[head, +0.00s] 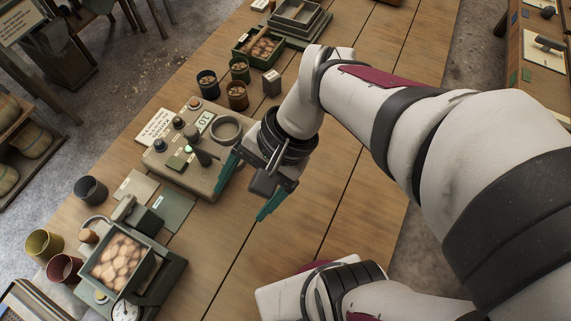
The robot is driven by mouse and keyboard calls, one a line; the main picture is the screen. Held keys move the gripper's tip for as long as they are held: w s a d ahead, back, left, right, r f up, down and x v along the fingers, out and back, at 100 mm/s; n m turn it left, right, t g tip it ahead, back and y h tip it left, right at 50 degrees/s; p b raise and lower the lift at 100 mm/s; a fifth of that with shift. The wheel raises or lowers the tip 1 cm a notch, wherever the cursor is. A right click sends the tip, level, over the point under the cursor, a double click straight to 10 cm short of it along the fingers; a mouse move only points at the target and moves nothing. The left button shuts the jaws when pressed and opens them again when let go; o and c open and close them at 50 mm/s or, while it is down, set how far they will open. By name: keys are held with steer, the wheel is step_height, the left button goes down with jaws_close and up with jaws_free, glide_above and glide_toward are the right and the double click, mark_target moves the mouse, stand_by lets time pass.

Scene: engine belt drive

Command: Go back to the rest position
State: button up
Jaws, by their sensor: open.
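My gripper (247,191) hangs above the wooden table (262,247), near the middle of the head view. Its two green-tipped fingers are spread wide apart, with nothing seen between them. The left finger is in front of the right edge of a beige control box (165,165). Whether it touches the box cannot be told from this view. My arm reaches in from the right and bends down at the wrist.
The control box carries knobs, a small display and a ring. At lower left stands a scale with a tray of brown lumps (121,262) beside several cups. More cups (237,95) and a green tray (258,46) stand farther back.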

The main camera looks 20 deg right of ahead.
steer(key=s+d+n+h, duration=0.3)
steer(key=s+d+h, duration=0.1)
steer(key=s+d, duration=0.1)
steer(key=shift+s+d+f, duration=0.2)
steer(key=shift+s+f, duration=0.15)
steer(key=shift+s, duration=0.05)
stand_by(0.6)
